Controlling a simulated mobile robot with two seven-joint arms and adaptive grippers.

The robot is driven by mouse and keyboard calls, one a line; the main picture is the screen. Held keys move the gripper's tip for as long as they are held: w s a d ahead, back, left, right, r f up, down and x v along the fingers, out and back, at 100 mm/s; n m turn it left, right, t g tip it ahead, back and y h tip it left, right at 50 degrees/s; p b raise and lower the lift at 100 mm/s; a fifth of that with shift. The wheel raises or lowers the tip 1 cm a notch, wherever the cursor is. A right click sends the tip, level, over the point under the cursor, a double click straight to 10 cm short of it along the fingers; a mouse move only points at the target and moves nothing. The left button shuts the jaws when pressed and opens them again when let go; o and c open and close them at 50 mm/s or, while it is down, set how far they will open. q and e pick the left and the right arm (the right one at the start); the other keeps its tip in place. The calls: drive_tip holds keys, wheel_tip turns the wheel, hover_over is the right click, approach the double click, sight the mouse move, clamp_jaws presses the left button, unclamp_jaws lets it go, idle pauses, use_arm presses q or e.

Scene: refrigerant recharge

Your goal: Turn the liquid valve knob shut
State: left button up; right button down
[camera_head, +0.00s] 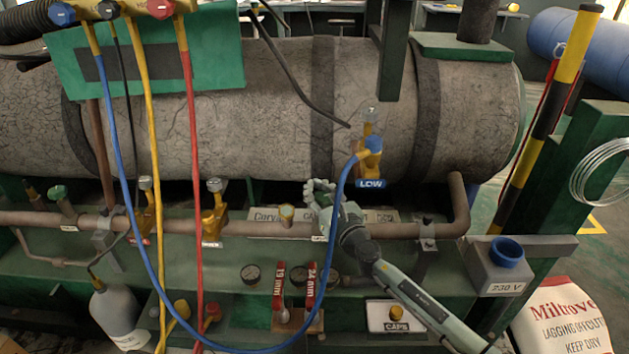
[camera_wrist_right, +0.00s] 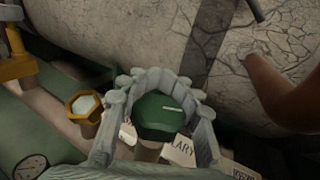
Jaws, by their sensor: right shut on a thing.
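The liquid valve knob (camera_wrist_right: 160,113) is a green, faceted cap with a pale mark on its top, seen in the right wrist view. The fingers of my right gripper (camera_wrist_right: 158,84) are shut around it, one on each side. In the head view my right gripper (camera_head: 322,193) is at the pipe in front of the big tank, and it hides the knob there. A small white tag under the gripper is partly covered. My left gripper is not in view.
A brass hex cap (camera_wrist_right: 86,106) stands close left of the gripper. The blue hose (camera_head: 338,215) hangs from the LOW fitting (camera_head: 369,160) right beside my right gripper. The brown pipe (camera_head: 270,228) runs beneath. Wrenches (camera_head: 281,290) and gauges stand in front.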

use_arm(q)
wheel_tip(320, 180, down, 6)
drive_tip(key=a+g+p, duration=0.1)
drive_tip(key=p, duration=0.1)
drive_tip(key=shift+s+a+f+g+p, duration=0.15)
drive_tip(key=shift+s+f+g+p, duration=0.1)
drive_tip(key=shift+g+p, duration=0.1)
use_arm(e)
drive_tip(key=shift+w+d+m+t+h, duration=0.1)
drive_tip(key=shift+d+m+t+h, duration=0.2)
drive_tip(key=shift+m+h, duration=0.8)
drive_tip(key=shift+w+d+m+t+h, duration=0.1)
drive_tip(key=shift+d+m+t+h, duration=0.4)
drive_tip(key=shift+h, duration=1)
drive_tip(key=shift+m+t+h, duration=0.1)
drive_tip(key=shift+m+h, duration=0.9)
drive_tip(key=shift+h, duration=0.3)
drive_tip(key=shift+d, duration=0.1)
drive_tip(key=c, duration=1)
unclamp_jaws()
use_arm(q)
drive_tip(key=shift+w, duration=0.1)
